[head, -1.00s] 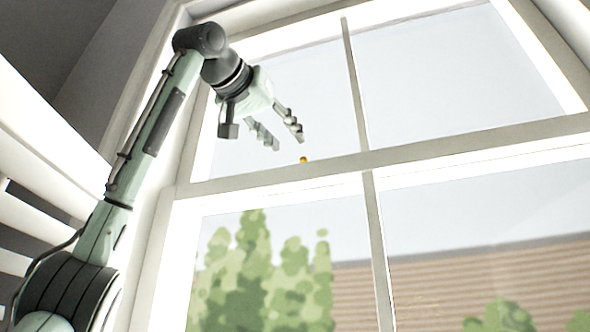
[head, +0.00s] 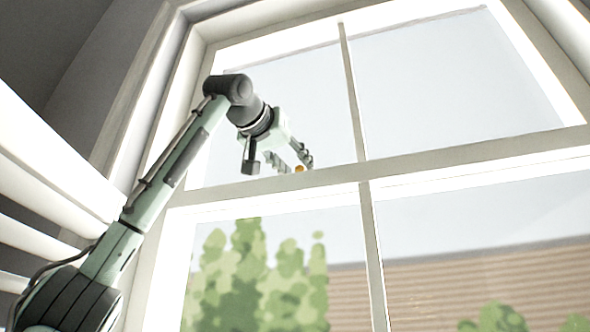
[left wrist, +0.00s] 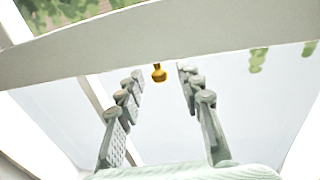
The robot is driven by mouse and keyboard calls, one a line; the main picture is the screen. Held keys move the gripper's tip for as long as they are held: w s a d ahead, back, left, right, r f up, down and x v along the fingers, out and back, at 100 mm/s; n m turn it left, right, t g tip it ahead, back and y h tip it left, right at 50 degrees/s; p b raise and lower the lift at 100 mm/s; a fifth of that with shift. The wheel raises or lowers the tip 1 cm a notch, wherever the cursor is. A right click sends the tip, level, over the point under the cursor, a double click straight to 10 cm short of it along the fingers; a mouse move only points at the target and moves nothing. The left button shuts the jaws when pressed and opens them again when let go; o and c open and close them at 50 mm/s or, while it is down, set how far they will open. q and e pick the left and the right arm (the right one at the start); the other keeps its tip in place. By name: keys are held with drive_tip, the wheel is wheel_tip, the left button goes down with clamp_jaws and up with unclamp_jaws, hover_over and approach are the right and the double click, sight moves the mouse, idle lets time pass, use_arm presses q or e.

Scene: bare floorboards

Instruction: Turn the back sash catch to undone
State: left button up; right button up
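The sash catch (head: 299,169) is a small orange-gold knob on the window's meeting rail. In the left wrist view the catch (left wrist: 159,73) stands against the rail, centred between and just beyond my fingertips. My left gripper (head: 291,166) is open, its two fingers apart, with the tips right by the catch. The left gripper (left wrist: 160,78) shows nothing held between its fingers. I cannot tell whether a finger touches the catch. My right gripper is not in view.
The meeting rail (head: 430,167) crosses the window just below the gripper. A vertical glazing bar (head: 353,90) stands to the right of the catch. White slats (head: 50,160) are at the left, beside my left arm. The upper right pane is clear.

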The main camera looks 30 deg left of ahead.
use_arm(q)
clamp_jaws()
drive_tip(key=shift+w, duration=0.1)
drive_tip(key=shift+w+a+m+h, duration=0.2)
drive_tip(key=shift+m+h, duration=0.35)
drive_tip(key=shift+h, duration=0.3)
drive_tip(key=shift+w+a+m+h, duration=0.2)
drive_tip(key=shift+m+h, duration=0.4)
drive_tip(key=shift+h, duration=0.2)
drive_tip(key=shift+w+a+m+h, duration=0.2)
drive_tip(key=shift+m+h, duration=0.35)
drive_tip(key=shift+h, duration=0.3)
drive_tip(key=shift+o, duration=0.8)
unclamp_jaws()
